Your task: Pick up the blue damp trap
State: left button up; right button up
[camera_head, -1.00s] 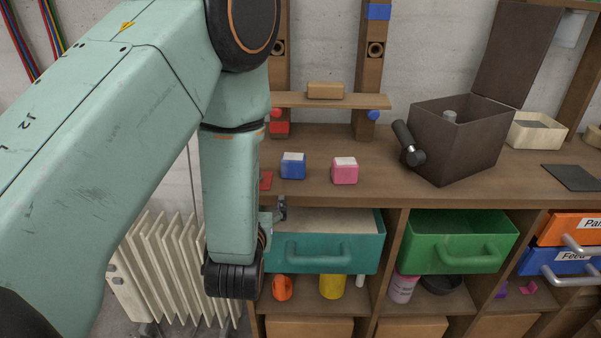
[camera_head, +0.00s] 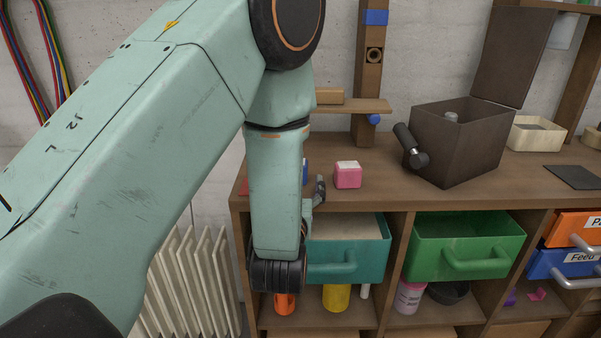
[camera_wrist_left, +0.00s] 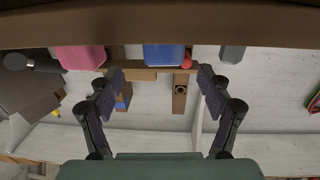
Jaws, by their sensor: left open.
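The blue damp trap is a small blue block. In the head view only a thin blue sliver (camera_head: 305,173) shows, because my left arm hides the rest; it stands on the wooden bench top (camera_head: 440,195). In the left wrist view, which is upside down, the blue damp trap (camera_wrist_left: 165,55) shows at the top, between the two fingers and beyond them. My left gripper (camera_wrist_left: 160,76) is open and empty. In the head view a finger of my left gripper (camera_head: 320,190) shows at the bench's front edge. My right gripper is in neither view.
A pink block (camera_head: 347,175) stands just right of the blue one. A dark open box (camera_head: 460,140) with a black handle is farther right. Below are a teal drawer (camera_head: 350,260) and a green drawer (camera_head: 465,245), both pulled out. A small shelf (camera_head: 350,106) stands behind.

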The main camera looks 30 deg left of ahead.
pick_arm(q)
jog(key=x, duration=0.3)
jog(key=b+x, duration=0.1)
jog(key=x, duration=0.3)
jog(key=shift+a+r, duration=0.25)
jog(key=shift+a, duration=0.15)
jog(key=shift+w, duration=0.15)
jog(key=shift+d, duration=0.1)
jog(key=c, duration=1.3)
